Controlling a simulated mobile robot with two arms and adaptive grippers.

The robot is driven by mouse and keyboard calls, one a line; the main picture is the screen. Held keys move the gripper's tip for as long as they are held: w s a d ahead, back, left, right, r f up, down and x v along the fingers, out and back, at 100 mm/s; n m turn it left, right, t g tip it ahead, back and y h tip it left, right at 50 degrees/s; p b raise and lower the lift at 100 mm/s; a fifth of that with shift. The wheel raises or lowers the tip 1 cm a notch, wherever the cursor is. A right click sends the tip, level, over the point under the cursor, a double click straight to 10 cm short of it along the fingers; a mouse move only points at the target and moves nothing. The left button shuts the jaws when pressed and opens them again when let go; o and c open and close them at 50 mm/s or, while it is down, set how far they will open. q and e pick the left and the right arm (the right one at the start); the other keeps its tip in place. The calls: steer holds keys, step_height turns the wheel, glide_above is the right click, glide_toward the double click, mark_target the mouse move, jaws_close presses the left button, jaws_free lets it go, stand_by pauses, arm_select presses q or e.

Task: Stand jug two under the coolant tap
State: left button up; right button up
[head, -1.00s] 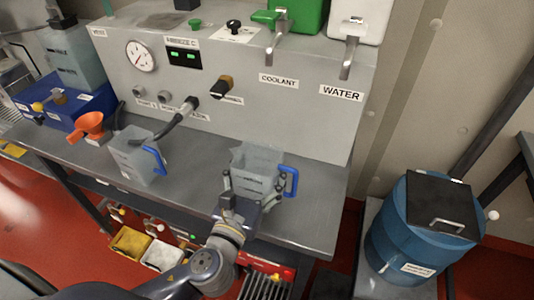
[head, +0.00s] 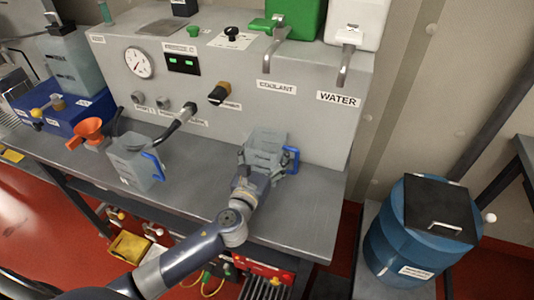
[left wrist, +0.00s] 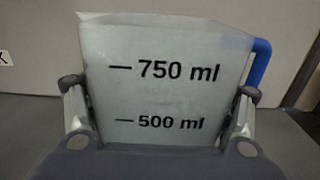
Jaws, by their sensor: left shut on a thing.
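The coolant tap (head: 275,42) is a metal spout on the green tank (head: 305,14), above the COOLANT label. My left gripper (head: 262,166) is shut on a translucent jug (head: 266,145) with a blue handle on its right. The jug is upright near the front of the grey panel, roughly below the coolant tap in the head view. I cannot tell whether its base touches the bench. In the left wrist view, the fingers grip the jug's sides (left wrist: 160,95), with 750 ml and 500 ml marks showing. No jug number is readable. My right gripper is not in view.
The water tap (head: 346,62) is to the right. A blue drum (head: 395,235) stands right of the bench.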

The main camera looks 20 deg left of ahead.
mark_target(260, 168)
arm_select(q)
steer(key=o, duration=1.1)
steer(key=shift+r, duration=0.1)
steer(key=shift+s, duration=0.3)
steer(key=s+b, duration=0.1)
steer(key=s, duration=0.9)
steer(key=shift+s+a+b, duration=0.1)
steer(key=shift+a+b, duration=0.1)
steer(key=shift+b, duration=0.2)
steer(key=shift+s, duration=0.65)
